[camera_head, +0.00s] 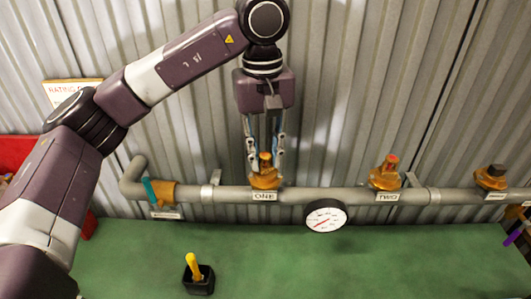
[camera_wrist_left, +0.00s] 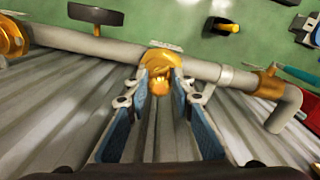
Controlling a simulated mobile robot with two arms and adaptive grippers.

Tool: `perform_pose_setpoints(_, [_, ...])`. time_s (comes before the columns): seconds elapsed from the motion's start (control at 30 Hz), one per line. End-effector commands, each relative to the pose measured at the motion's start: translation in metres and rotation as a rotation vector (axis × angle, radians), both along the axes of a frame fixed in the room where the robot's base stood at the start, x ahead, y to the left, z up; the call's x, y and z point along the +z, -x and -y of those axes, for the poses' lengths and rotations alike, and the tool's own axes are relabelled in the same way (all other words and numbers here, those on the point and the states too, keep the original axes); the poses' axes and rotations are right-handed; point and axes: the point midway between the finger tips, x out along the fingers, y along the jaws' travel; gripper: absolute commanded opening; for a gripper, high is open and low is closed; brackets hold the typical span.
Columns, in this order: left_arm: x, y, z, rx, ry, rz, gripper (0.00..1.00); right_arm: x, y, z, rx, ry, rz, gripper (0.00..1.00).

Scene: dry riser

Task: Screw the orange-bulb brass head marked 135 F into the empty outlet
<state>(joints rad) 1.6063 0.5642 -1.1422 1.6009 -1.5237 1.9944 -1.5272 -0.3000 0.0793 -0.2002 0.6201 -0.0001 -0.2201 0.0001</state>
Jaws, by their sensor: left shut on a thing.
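A brass head with an orange bulb (camera_head: 265,158) stands upright at the brass outlet labelled ONE (camera_head: 264,181) on the grey pipe. Any 135 F marking is too small to read. My left gripper (camera_head: 265,163) points down from above, its two fingers on either side of the head and shut on it. In the left wrist view, the gripper (camera_wrist_left: 161,75) has the golden head (camera_wrist_left: 160,87) between its fingertips, against the outlet fitting (camera_wrist_left: 161,59). I cannot tell how deep the head is seated. My right gripper is not in view.
Outlet TWO (camera_head: 385,178) carries a red-topped head. A third outlet (camera_head: 490,180) has a dark top. A round gauge (camera_head: 325,216) hangs below the pipe (camera_head: 340,195). A teal-handled valve (camera_head: 160,192) is at left. A black holder (camera_head: 199,283) with a yellow piece stands on the green surface.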

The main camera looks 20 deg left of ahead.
Motion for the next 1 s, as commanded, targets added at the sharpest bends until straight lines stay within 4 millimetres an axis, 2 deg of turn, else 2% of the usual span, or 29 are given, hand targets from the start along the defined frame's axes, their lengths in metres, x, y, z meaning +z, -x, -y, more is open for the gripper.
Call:
perform_pose_setpoints(0.43, [0.0007, -0.0004, -0.0003, -0.079, 0.001, 0.003, 0.0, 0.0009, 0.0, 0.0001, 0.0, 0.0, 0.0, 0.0])
perform_pose_setpoints(0.8, [0.0003, -0.0005, -0.0015, -0.501, 0.001, 0.002, 0.0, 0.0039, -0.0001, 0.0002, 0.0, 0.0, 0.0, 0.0])
perform_pose_setpoints(1.0, [0.0002, -0.0006, -0.0015, -0.546, 0.001, 0.003, 0.0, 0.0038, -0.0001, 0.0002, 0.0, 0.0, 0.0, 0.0])
